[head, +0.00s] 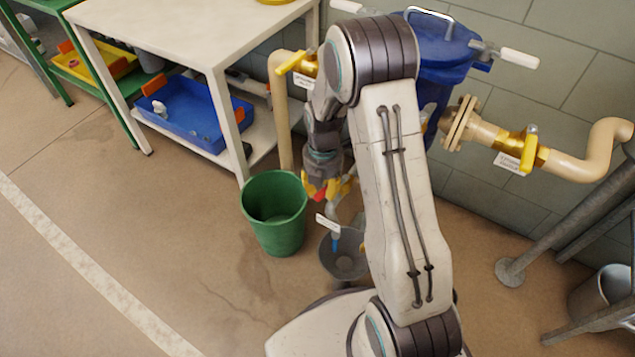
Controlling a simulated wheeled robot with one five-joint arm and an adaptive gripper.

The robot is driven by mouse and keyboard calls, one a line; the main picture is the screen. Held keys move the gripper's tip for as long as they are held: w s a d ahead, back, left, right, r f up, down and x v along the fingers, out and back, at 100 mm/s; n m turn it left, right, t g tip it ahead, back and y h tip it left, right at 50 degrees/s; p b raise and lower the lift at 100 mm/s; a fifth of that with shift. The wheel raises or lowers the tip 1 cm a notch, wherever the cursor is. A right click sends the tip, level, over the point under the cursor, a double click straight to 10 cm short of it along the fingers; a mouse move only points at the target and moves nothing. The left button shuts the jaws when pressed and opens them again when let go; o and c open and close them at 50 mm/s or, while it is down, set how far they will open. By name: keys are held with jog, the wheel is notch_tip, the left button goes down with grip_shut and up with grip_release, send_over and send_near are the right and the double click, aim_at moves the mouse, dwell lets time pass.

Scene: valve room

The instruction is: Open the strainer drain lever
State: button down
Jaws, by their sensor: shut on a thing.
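Red and yellow parts show at the fingertips, and the gripper is shut on what appears to be the strainer drain lever. The lever itself is mostly hidden by the fingers, so its angle cannot be told. A white tag (328,223) and a small blue piece (336,243) show just below the gripper, over the funnel.
A green bucket (275,215) stands left of the funnel. A white table (190,30) with a blue tray (195,112) on its lower shelf is at upper left. Yellow-handled valves sit on pipes left (290,63) and right (529,150). Floor at left is clear.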

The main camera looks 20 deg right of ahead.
jog(key=shift+s+d+n, duration=0.25)
jog(key=shift+s+n, duration=0.25)
jog(key=shift+n, duration=0.2)
jog(key=shift+s+d+n, duration=0.2)
jog(key=shift+s+n, duration=0.25)
jog(key=shift+n, duration=0.25)
jog(key=shift+f, duration=0.1)
jog(key=c, duration=0.9)
grip_release()
jog(key=shift+o, duration=0.2)
jog(key=shift+r, duration=0.2)
notch_tip(320, 180, up, 12)
